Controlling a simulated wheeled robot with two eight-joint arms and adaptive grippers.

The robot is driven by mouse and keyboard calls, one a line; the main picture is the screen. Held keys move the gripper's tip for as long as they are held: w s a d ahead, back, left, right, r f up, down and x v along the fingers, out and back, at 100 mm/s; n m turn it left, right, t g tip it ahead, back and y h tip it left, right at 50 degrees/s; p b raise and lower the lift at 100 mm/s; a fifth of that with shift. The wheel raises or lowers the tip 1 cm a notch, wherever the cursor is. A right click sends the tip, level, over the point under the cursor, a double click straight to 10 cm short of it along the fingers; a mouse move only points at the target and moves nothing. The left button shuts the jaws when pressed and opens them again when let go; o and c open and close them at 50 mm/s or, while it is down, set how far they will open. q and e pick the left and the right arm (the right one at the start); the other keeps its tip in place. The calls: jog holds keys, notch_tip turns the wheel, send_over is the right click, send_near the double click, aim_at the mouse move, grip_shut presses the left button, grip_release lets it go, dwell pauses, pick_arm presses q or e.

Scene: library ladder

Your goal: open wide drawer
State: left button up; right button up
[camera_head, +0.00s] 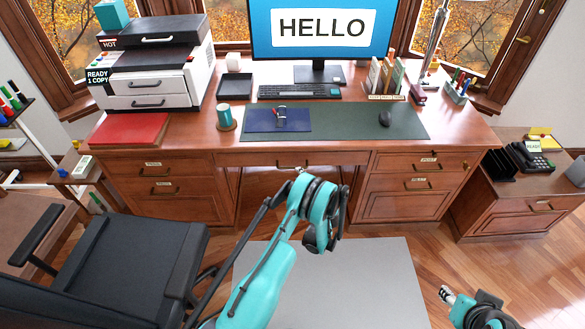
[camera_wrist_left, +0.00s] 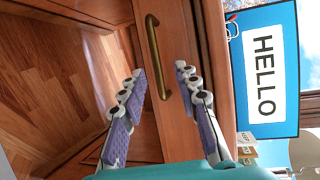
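The wide drawer (camera_head: 255,158) is the long wooden front in the middle of the desk, under the desktop. It looks shut. Its curved brass handle (camera_head: 292,164) also shows in the left wrist view (camera_wrist_left: 157,60). My left gripper (camera_wrist_left: 161,76) is open, its two padded fingers apart on either side of the handle's near end. Nothing is visibly gripped, and I cannot tell whether a finger touches the handle. In the head view my left wrist hides most of that gripper. My right gripper (camera_head: 446,294) is low at the right, away from the desk; its finger opening is unclear.
A black office chair (camera_head: 135,260) stands at the left beside my left arm. Drawer stacks flank the wide drawer, left (camera_head: 160,188) and right (camera_head: 415,184). Floor is free at the right.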

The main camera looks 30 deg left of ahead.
aim_at(292, 168)
pick_arm(q)
jog(key=x, duration=0.2)
jog(key=b+x, duration=0.1)
jog(key=x, duration=0.2)
jog(key=b+x, duration=0.1)
jog(key=x, duration=0.2)
jog(key=shift+s+f, duration=0.15)
jog(key=shift+f, duration=0.1)
grip_shut()
